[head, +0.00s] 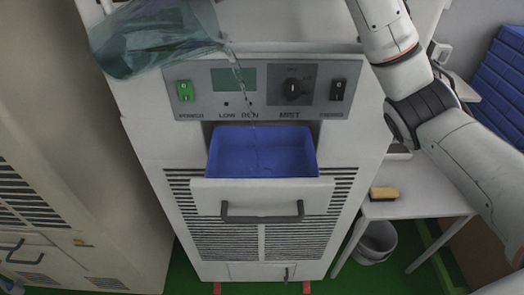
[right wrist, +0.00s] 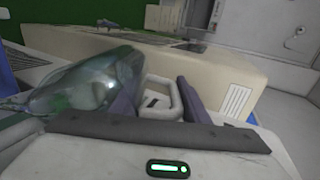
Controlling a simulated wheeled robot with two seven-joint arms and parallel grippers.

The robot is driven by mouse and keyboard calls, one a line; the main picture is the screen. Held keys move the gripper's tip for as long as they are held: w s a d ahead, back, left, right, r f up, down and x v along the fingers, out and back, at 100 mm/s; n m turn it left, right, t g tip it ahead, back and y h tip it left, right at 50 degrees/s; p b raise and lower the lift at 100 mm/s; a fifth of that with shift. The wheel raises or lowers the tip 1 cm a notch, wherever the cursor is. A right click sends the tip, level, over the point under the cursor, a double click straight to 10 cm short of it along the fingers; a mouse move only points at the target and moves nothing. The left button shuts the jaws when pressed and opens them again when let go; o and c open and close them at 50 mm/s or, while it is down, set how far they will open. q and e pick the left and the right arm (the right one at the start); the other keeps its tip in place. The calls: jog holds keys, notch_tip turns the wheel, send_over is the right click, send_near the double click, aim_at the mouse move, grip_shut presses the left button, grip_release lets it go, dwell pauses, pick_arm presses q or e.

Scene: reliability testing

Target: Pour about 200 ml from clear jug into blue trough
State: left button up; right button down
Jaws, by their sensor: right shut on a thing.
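The clear jug (head: 155,38) is at the top left of the head view, tipped on its side with its lip to the right. A thin stream runs from the lip down into the blue trough (head: 225,150), which sits in the pulled-out drawer; faint lines show on the trough's floor. In the right wrist view the jug (right wrist: 85,85) lies tilted at left. My right gripper (right wrist: 158,100) is shut on its pale handle (right wrist: 163,90), one finger on each side. In the head view this gripper is out of frame. My left gripper is not in view.
A control panel (head: 262,91) with a green switch, knob and dark switch is behind the stream. The drawer's dark handle (head: 262,217) faces front. A small table (head: 425,190) with a yellow-brown brush (head: 384,193) stands at right, above a grey bin (head: 376,243).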

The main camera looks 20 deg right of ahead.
aim_at(113, 11)
jog(key=shift+d+r, duration=0.1)
jog(key=shift+r, duration=0.1)
dwell(0.5)
jog(key=a+f+h, duration=0.2)
jog(key=h, duration=0.1)
jog(key=shift+w+a+f+g, duration=0.1)
jog(key=shift+w+a+g, duration=0.1)
jog(key=shift+g, duration=0.2)
jog(key=shift+d+f+h, duration=0.2)
jog(key=shift+f+h, duration=0.3)
jog(key=shift+h, duration=0.1)
jog(key=shift+a, duration=0.15)
jog(key=shift+f+g, duration=0.1)
jog(key=shift+g, duration=0.2)
dwell(0.6)
jog(key=shift+w+a+f+h, duration=0.1)
jog(key=shift+a+f+h, duration=0.05)
jog(key=shift+f+h, duration=0.45)
jog(key=w+a+f+g+h, duration=0.1)
jog(key=f+h, duration=0.6)
jog(key=f, duration=1)
jog(key=shift+w+a+g+h, duration=0.15)
jog(key=shift+a+g+h, duration=0.15)
jog(key=shift+a+g, duration=0.65)
